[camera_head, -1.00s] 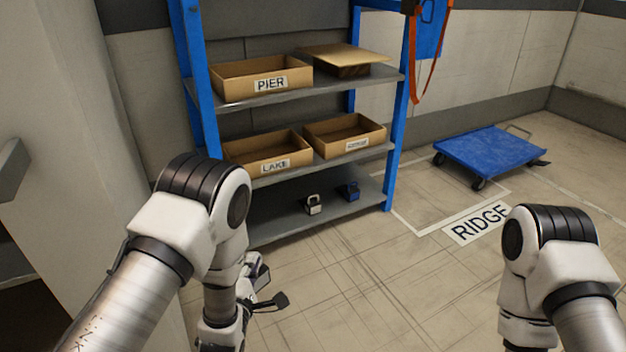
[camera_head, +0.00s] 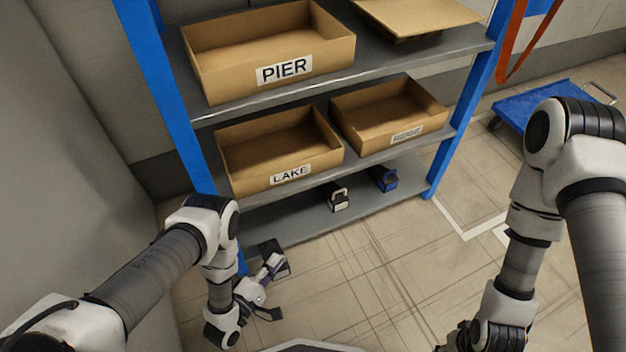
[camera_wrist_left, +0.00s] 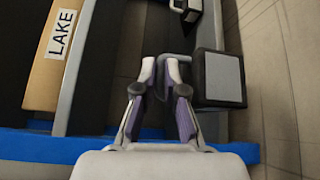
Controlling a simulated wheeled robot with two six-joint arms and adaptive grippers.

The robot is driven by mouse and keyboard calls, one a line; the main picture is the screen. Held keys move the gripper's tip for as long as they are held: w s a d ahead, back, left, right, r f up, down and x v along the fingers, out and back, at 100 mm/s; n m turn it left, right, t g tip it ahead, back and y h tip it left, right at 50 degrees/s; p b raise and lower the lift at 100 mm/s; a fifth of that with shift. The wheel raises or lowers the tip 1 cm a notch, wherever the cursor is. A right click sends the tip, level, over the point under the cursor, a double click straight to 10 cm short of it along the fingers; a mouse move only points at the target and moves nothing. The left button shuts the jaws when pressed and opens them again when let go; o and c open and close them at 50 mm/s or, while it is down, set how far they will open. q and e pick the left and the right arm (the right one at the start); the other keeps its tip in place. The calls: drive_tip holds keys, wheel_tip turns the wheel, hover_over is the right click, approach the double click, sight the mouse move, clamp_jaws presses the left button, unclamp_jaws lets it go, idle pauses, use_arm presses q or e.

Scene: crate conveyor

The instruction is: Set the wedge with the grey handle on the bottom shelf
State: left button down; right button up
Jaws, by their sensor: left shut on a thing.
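The wedge (camera_head: 269,247) is a dark block with a grey face. In the left wrist view the wedge (camera_wrist_left: 221,78) hangs beside the fingertips, with its grey handle (camera_wrist_left: 181,59) between them. My left gripper (camera_head: 270,268) is shut on this handle; its fingers also show in the left wrist view (camera_wrist_left: 166,66). The wedge is in front of the left end of the bottom shelf (camera_head: 300,215), by the blue post. I cannot tell whether it touches the shelf. My right gripper (camera_head: 478,338) is at the bottom edge, cut off, its jaws unclear.
On the bottom shelf are a dark wedge with a pale handle (camera_head: 337,197) and a blue wedge (camera_head: 384,178). The LAKE box (camera_head: 291,176) and another box (camera_head: 405,135) are on the shelf above. The blue post (camera_head: 172,95) is close. The shelf's left part looks free.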

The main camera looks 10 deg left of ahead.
use_arm(q)
drive_tip(key=w+f+b, duration=0.1)
drive_tip(key=w+b, duration=0.2)
drive_tip(key=w, duration=0.2)
drive_tip(key=w+f+b, duration=0.2)
drive_tip(key=w+b, duration=0.1)
drive_tip(key=w, duration=0.2)
drive_tip(key=w+a+f+b, duration=0.1)
drive_tip(key=w+f+b, duration=0.1)
drive_tip(key=w, duration=0.3)
drive_tip(key=shift+w+f+b, duration=0.1)
drive_tip(key=shift+w+b, duration=0.2)
drive_tip(key=shift+b, duration=0.35)
drive_tip(key=c, duration=1.7)
unclamp_jaws()
drive_tip(key=o, duration=0.5)
drive_tip(key=shift+c, duration=0.2)
